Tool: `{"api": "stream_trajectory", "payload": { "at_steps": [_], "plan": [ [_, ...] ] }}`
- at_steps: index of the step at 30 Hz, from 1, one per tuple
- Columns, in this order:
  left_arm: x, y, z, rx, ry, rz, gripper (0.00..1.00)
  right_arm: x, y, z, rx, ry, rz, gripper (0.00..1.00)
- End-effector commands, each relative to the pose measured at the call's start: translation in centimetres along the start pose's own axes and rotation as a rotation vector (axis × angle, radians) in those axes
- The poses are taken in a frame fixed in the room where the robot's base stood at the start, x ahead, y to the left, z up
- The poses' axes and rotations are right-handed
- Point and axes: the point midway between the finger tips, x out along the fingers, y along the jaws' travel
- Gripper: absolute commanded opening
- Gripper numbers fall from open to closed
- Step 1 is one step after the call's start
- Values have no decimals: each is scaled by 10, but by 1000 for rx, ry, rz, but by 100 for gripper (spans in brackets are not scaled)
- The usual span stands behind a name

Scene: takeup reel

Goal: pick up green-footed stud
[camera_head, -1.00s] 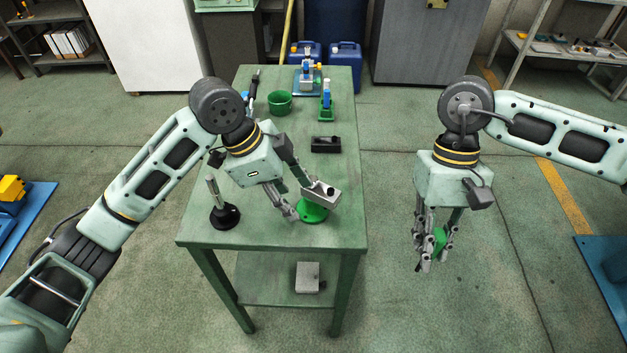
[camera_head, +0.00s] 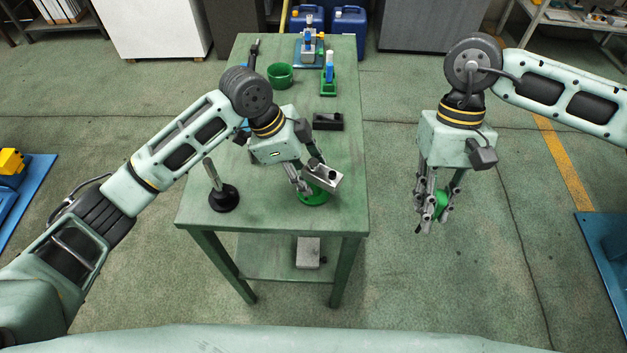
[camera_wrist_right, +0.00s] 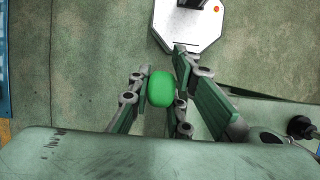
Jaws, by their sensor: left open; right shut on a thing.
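The green-footed stud stands on the table. Its round green foot (camera_head: 313,198) shows below my left gripper in the head view. Its upper part is mostly hidden by the fingers. My left gripper (camera_head: 314,182) is open, with its fingers low over the foot and on either side of it. I cannot tell whether they touch the stud. My right gripper (camera_head: 433,205) is shut on a green rounded object and hangs off the table's right side. That green object (camera_wrist_right: 161,89) sits between the fingers in the right wrist view.
A black-footed stud (camera_head: 223,198) stands left on the green table (camera_head: 270,215). Farther back are a black block (camera_head: 328,122), a green bowl (camera_head: 280,75) and a green holder with a blue-and-white item (camera_head: 329,80).

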Motion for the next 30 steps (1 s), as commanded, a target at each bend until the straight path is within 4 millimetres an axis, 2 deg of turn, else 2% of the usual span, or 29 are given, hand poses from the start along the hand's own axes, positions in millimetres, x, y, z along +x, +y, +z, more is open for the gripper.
{"api": "stream_trajectory", "payload": {
  "at_steps": [3,6,14,30],
  "plan": [
    [18,0,-1,-2,1,2,49,-4,0,2,0,0,0,0],
    [28,0,-1,0,1,2,49,-5,0,2,0,0,0,0],
    [32,0,0,0,0,-1,49,-5,0,2,0,0,0,0],
    [32,0,0,0,1,0,4,-5,0,2,0,0,0,0]
  ]
}}
